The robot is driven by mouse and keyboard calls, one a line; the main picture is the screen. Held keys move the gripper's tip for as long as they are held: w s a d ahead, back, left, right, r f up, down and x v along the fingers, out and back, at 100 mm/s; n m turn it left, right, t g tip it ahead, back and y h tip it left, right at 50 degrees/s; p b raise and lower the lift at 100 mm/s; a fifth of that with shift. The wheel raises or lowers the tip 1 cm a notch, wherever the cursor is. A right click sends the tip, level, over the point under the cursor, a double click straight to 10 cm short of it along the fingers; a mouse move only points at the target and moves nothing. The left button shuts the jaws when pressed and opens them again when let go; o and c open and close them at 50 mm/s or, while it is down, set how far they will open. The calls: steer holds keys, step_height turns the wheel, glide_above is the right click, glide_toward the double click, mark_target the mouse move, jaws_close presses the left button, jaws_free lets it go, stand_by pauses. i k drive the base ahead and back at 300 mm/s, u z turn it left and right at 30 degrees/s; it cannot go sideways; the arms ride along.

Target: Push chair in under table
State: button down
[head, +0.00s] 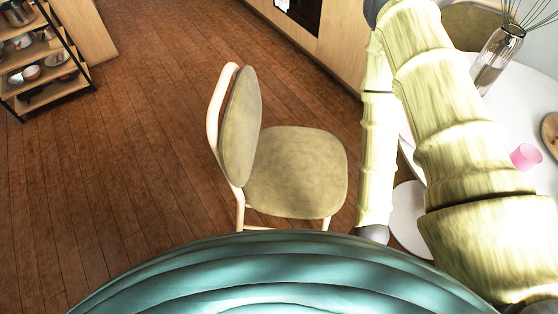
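The chair (297,172) stands upright on the wooden floor in the middle of the head view. It has an olive padded seat, an oval backrest on its left side and light wooden legs. Its seat faces right, towards the table. The round white table (525,88) is at the right, partly hidden by my arm. The chair's seat is out in the open, with a gap between it and the visible tabletop. My forearm hangs down between chair and table and ends in a grey joint. My gripper is not visible; the arm's end is cut off by my teal body.
A pale disc, perhaps the table's foot (408,222), lies behind my arm. A glass vase (493,62) and a pink cup (525,156) stand on the table. Another chair (466,24) is behind it. Wooden cabinets (335,48) run along the back. A shelf rack (45,62) stands far left. Floor left of the chair is clear.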

mark_target(288, 172)
steer(key=z, duration=1)
steer(key=k, duration=0.75)
steer(key=u, duration=0.2)
